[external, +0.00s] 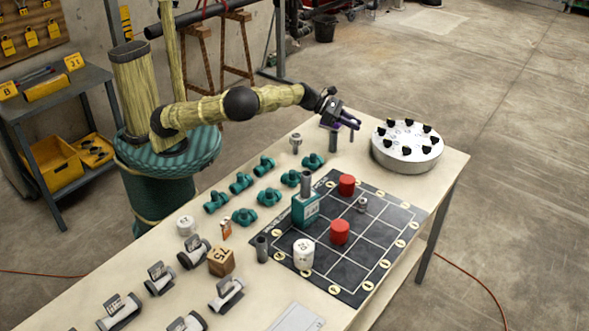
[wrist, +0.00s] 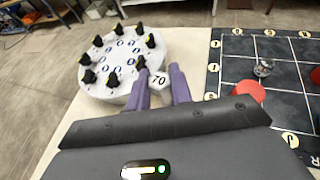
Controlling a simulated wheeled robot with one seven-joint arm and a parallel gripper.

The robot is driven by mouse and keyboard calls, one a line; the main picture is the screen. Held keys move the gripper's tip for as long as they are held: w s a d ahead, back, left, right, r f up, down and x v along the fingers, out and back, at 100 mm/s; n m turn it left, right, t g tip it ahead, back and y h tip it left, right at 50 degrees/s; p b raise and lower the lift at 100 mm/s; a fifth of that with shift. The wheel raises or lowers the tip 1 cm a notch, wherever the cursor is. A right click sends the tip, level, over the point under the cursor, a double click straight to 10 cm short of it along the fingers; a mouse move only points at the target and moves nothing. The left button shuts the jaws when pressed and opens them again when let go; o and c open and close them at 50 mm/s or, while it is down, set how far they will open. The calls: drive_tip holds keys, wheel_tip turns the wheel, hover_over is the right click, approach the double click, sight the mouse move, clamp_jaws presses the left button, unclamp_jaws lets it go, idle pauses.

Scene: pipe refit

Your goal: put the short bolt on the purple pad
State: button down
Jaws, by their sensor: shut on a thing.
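My gripper (external: 347,122) is above the far end of the bench, left of the round white turntable. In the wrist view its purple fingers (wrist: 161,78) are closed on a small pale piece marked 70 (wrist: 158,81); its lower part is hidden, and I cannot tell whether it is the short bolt. A grey cylinder (external: 333,143) shows just under the gripper in the external view; I cannot tell whether it is held or standing. A small metal fitting (external: 362,204) sits on the dark gridded mat and shows in the wrist view (wrist: 263,68). I cannot make out a purple pad.
The white turntable (external: 408,153) with black knobs stands at the far bench end. The gridded mat (external: 352,270) carries red cylinders (external: 347,185), a teal block (external: 305,211) and a white cylinder (external: 303,253).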

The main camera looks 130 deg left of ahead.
drive_tip(key=s+a+r+n+g+y+b, duration=0.2)
drive_tip(key=s+a+r+n+g+y, duration=0.2)
drive_tip(key=s+a, duration=1.3)
drive_tip(key=s+n+y, duration=0.2)
drive_tip(key=shift+s+a+b, duration=0.2)
drive_tip(key=shift+s+b, duration=0.15)
wheel_tip(320, 180, down, 6)
drive_tip(key=shift+b, duration=0.3)
drive_tip(key=shift+f, duration=0.2)
drive_tip(key=shift+f, duration=1.75)
